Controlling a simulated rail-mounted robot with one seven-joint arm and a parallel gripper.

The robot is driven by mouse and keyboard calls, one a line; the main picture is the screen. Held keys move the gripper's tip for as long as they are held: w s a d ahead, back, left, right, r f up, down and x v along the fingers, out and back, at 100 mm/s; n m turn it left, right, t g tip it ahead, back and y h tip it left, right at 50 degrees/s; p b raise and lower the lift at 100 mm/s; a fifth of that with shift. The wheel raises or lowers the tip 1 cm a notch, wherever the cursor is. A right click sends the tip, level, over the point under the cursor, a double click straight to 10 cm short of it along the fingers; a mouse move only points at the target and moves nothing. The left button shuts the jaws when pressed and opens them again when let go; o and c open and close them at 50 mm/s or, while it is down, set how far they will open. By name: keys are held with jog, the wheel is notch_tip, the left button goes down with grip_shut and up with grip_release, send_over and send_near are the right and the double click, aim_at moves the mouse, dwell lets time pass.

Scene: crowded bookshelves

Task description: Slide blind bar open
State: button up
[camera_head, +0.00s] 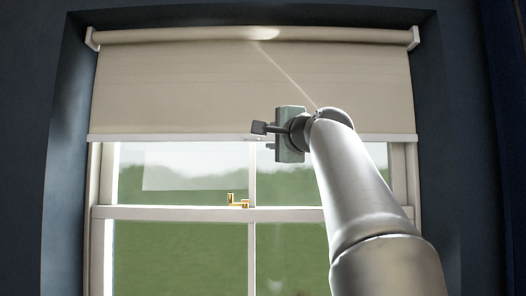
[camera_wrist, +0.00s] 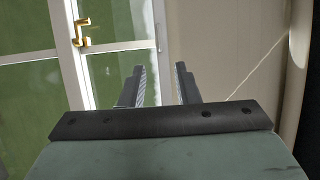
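The beige roller blind (camera_head: 190,85) hangs over the upper part of the window. Its white blind bar (camera_head: 170,138) runs level along the bottom edge. In the wrist view the bar (camera_wrist: 161,40) runs up and down the picture, with the blind (camera_wrist: 215,45) to its right. My gripper (camera_head: 264,137) is at the bar, near the middle of its width. In the wrist view my gripper (camera_wrist: 160,78) is open, and the bar lines up between its two fingers. I cannot tell whether the fingers touch it.
The white window frame (camera_head: 180,212) has a brass latch (camera_head: 237,201) on its middle rail, below my gripper. The latch also shows in the wrist view (camera_wrist: 81,32). The roller tube (camera_head: 200,35) runs along the top between end brackets. Dark walls (camera_head: 35,130) enclose the window.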

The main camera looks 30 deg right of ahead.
jog(key=shift+s+a+f+b, duration=0.15)
jog(key=shift+s+b, duration=0.25)
jog(key=shift+s, duration=1.15)
jog(key=shift+f, duration=0.1)
jog(key=w+a+f+n+g+y, duration=0.1)
jog(key=w+a+f+n+g, duration=0.15)
jog(key=f, duration=0.85)
jog(key=w+a+f+n+g+y, duration=0.1)
jog(key=w+a+f+n+g, duration=0.15)
jog(key=f, duration=0.75)
jog(key=s+a+f+n+g, duration=0.2)
jog(key=a+f+g, duration=0.15)
jog(key=f, duration=0.55)
jog(key=s+a+f+n+g, duration=0.2)
jog(key=s+a+f, duration=0.15)
jog(key=f, duration=0.55)
jog(key=s+a+f+n+g, duration=0.3)
jog(key=s+f+n+g, duration=0.1)
jog(key=s+f, duration=0.7)
jog(key=s+a+f+n+g, duration=0.3)
jog(key=s+f, duration=0.8)
jog(key=f, duration=0.5)
jog(key=n+g, duration=0.1)
jog(key=n, duration=0.1)
jog(key=shift+n, duration=0.3)
jog(key=shift+a, duration=0.1)
